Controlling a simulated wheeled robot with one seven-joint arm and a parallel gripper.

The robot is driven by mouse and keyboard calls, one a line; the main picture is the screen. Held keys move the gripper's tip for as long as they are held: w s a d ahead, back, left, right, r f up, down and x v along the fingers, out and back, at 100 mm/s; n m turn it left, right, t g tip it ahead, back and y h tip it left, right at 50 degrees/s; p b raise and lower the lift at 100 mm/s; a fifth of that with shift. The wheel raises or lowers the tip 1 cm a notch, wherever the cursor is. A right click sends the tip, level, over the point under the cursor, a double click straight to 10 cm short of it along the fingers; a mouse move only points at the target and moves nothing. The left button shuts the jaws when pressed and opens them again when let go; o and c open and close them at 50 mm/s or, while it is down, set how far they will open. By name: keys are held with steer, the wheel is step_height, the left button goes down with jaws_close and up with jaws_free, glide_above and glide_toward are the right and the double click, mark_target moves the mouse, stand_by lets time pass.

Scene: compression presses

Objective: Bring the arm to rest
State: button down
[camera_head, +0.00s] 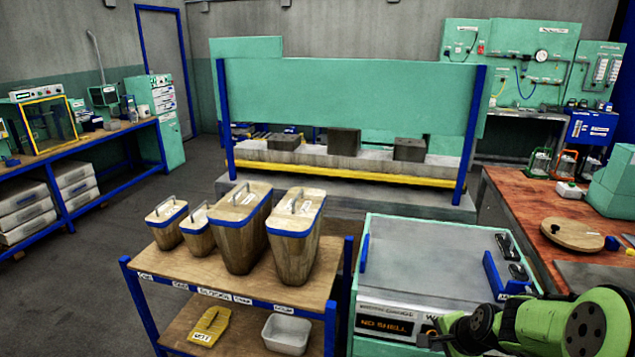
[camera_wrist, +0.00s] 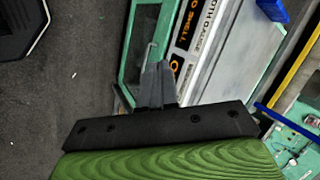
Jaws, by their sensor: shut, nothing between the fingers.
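My gripper (camera_wrist: 156,82) shows in the wrist view with its two grey fingers together and nothing between them. It points past the green side of the press machine, over the dark floor. In the head view my green arm is at the lower right, in front of the right bench, and the gripper itself cannot be made out there. The machine (camera_head: 430,255) has a grey top, blue brackets and a display reading "NO SHELL". Its display panel also shows in the wrist view (camera_wrist: 187,38).
A wooden cart (camera_head: 160,263) with several lidded wooden containers stands left of the machine. A large green press (camera_head: 350,95) stands behind. The right bench (camera_head: 525,205) holds a round board (camera_head: 572,233). Another bench (camera_head: 85,140) is at the left. Grey floor lies open between.

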steer(key=s+a+r+n+h+p, duration=0.1)
steer(key=s+a+r+n, duration=0.35)
steer(key=r, duration=0.25)
steer(key=s+a+r+n+h+p, duration=0.1)
steer(key=s+a+r+n, duration=0.3)
steer(key=r, duration=0.3)
steer(key=s+a+r+n, duration=0.2)
steer(key=s+r+n, duration=0.1)
steer(key=s, duration=0.5)
steer(key=s+a+r+n+p, duration=0.1)
steer(key=s+r+n, duration=0.2)
steer(key=s, duration=0.6)
steer(key=shift+a+y, duration=0.3)
steer(key=shift+a, duration=0.05)
steer(key=shift+s+r+n, duration=0.1)
steer(key=shift+s+n, duration=0.05)
steer(key=shift+n, duration=0.1)
